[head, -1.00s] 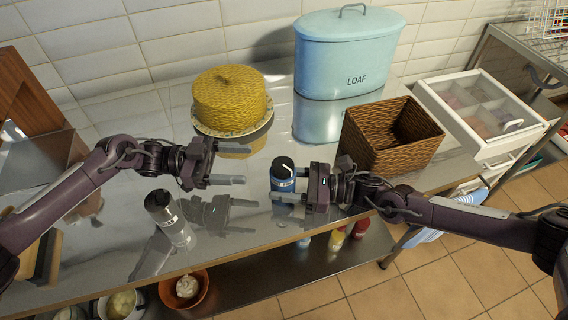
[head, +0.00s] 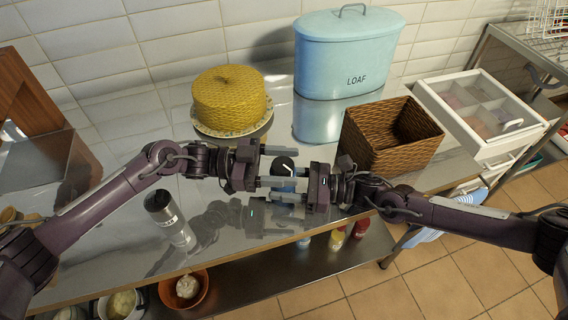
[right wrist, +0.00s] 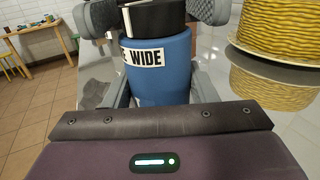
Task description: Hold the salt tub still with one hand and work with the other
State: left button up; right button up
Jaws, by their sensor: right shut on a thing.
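The salt tub, a blue cylinder (head: 283,185) with a black lid (head: 284,163) bearing a white mark, stands upright on the steel counter. In the right wrist view the tub (right wrist: 160,80) shows a white label, partly cut off, reading "E WIDE". My right gripper (head: 285,184) is shut on the tub's body from the right; its fingers (right wrist: 160,75) lie on both sides of it. My left gripper (head: 290,168) reaches in from the left, open, with its fingers either side of the lid. I cannot tell whether they touch it.
A grey shaker (head: 166,215) with a black top stands at the front left. A yellow woven cover (head: 230,98) on a plate, a blue LOAF bin (head: 345,55) and a wicker basket (head: 385,140) stand behind. A white compartment box (head: 475,105) is at right.

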pick_arm(q)
jog(key=c, duration=0.8)
jog(key=shift+m+g, duration=0.4)
jog(key=shift+g, duration=0.3)
jog(key=m+g+y, duration=0.1)
jog(key=m+g, duration=0.1)
jog(key=g, duration=0.1)
jog(key=m+g+y, duration=0.1)
jog(key=m+g, duration=0.1)
jog(key=g, duration=0.1)
jog(key=shift+s+d+m+g+y, duration=0.15)
jog(key=shift+d+m+g+y, duration=0.05)
jog(key=shift+m+g+y, duration=0.1)
jog(key=shift+a+m+g+y, duration=0.1)
jog(key=shift+m+g+y, duration=2.1)
jog(key=shift+g, duration=0.5)
jog(key=shift+a+m+y, duration=0.15)
jog(key=shift+m+y, duration=0.25)
jog(key=shift+y, duration=0.2)
jog(key=o, duration=1)
